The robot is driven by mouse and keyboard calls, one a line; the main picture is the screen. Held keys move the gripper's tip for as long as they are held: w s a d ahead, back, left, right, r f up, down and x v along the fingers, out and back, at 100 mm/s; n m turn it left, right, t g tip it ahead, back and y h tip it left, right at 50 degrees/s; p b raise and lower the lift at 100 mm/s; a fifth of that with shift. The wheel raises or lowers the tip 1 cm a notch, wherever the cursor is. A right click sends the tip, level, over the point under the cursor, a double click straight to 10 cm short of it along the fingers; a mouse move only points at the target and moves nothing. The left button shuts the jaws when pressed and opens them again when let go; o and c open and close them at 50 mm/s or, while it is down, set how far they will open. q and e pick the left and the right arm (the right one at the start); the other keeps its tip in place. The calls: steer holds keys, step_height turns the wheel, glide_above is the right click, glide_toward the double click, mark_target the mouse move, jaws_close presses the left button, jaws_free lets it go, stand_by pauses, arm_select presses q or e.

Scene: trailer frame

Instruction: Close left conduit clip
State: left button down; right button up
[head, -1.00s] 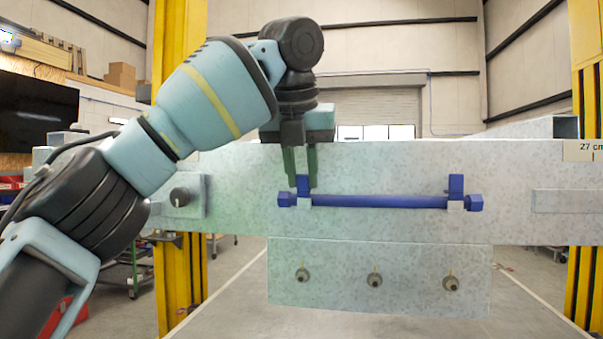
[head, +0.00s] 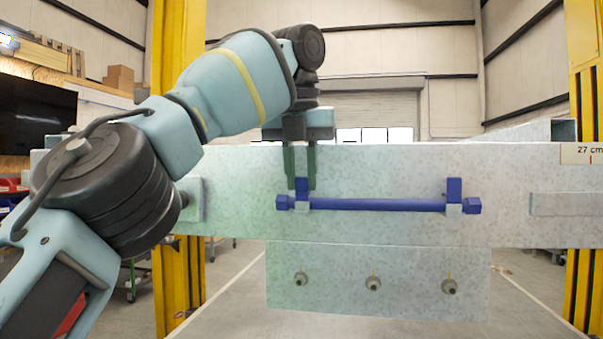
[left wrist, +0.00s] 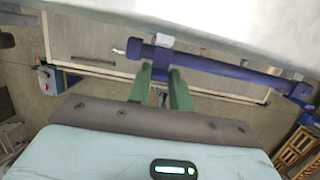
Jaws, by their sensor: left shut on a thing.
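The blue conduit (head: 375,204) lies level across the front of the grey speckled beam, with a hexagonal end on each side. The left conduit clip has a blue flap (head: 302,185) standing upright above its grey base (head: 302,204), which sits at the conduit. My left gripper (head: 302,183) comes down from above, its two green fingers shut on this flap, one on each side. In the left wrist view the flap (left wrist: 160,74) shows between the fingertips (left wrist: 161,76), and the grey base (left wrist: 164,40) is beyond. My right gripper is out of view.
The right clip's blue flap (head: 454,188) also stands upright. A lower plate (head: 330,300) with several round fittings hangs below the beam (head: 400,170). Yellow posts (head: 180,90) stand at both sides. The space in front of the beam right of my arm is clear.

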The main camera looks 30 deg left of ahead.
arm_select(q)
steer(key=shift+f, duration=0.15)
steer(key=c, duration=1.3)
jaws_free()
steer(key=shift+o, duration=0.2)
steer(key=shift+s+t, duration=0.3)
steer(key=shift+t, duration=0.4)
